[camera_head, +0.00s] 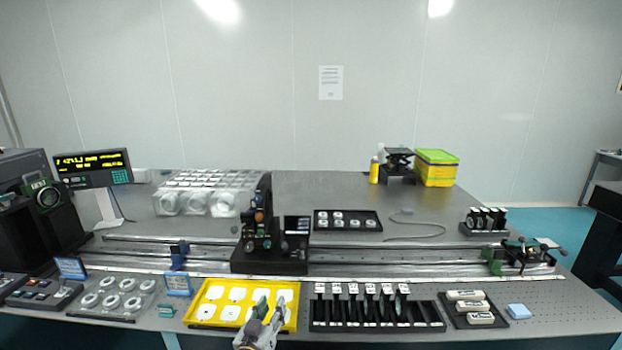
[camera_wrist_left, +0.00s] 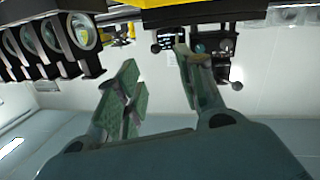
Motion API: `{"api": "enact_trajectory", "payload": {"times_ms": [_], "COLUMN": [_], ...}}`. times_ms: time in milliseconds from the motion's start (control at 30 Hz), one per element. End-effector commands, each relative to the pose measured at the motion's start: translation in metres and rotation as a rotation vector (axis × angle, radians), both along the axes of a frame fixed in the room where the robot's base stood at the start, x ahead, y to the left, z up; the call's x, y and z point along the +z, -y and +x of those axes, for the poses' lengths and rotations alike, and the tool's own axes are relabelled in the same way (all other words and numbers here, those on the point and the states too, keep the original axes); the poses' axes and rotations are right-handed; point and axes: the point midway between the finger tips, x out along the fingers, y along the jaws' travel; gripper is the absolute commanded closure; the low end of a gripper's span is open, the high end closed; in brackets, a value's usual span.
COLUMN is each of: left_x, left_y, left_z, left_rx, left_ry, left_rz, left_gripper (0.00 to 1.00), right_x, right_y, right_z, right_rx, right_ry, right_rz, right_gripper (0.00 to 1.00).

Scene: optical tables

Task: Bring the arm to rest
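My left gripper (camera_head: 270,307) is over the front edge of the yellow tray (camera_head: 202,314) in the head view, its arm coming up from the bottom edge. In the left wrist view the two green-padded fingers of the left gripper (camera_wrist_left: 152,62) stand apart with nothing between them, so it is open and empty. The yellow tray also shows at the top of that view (camera_wrist_left: 205,12). White square pieces (camera_head: 238,294) lie in the tray; some are partly hidden by the gripper. My right gripper is not in view.
A black slotted rack (camera_head: 375,324) holding several upright plates stands right of the yellow tray. A blue-framed sign (camera_head: 177,286) and a clear tray of round parts (camera_head: 112,298) are to the left. A long rail (camera_head: 400,256) with a dark optical mount (camera_head: 258,235) runs behind.

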Motion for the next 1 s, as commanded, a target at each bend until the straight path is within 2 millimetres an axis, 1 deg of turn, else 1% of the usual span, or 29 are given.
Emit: {"api": "enact_trajectory", "payload": {"times_ms": [267,367,667,867,1000], "left_x": [-0.020,-0.030,-0.066,-0.084,-0.094], "left_y": [-0.014,-0.023,-0.051,-0.068,-0.079], "left_z": [-0.017,-0.028,-0.078,-0.118,-0.149], "left_rx": [0.018,0.025,0.038,0.034,0.024], "left_ry": [-0.110,-0.173,-0.416,-0.577,-0.690], "left_rz": [0.042,0.066,0.155,0.212,0.251], "left_gripper": [0.62,0.62,0.62,0.62,0.62], "right_x": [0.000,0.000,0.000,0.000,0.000], "right_y": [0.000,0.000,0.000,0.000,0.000], "right_z": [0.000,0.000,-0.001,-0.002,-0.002], "right_rx": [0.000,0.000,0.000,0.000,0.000], "right_ry": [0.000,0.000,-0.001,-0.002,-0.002], "right_rz": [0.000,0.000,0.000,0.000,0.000], "right_gripper": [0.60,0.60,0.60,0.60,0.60]}}
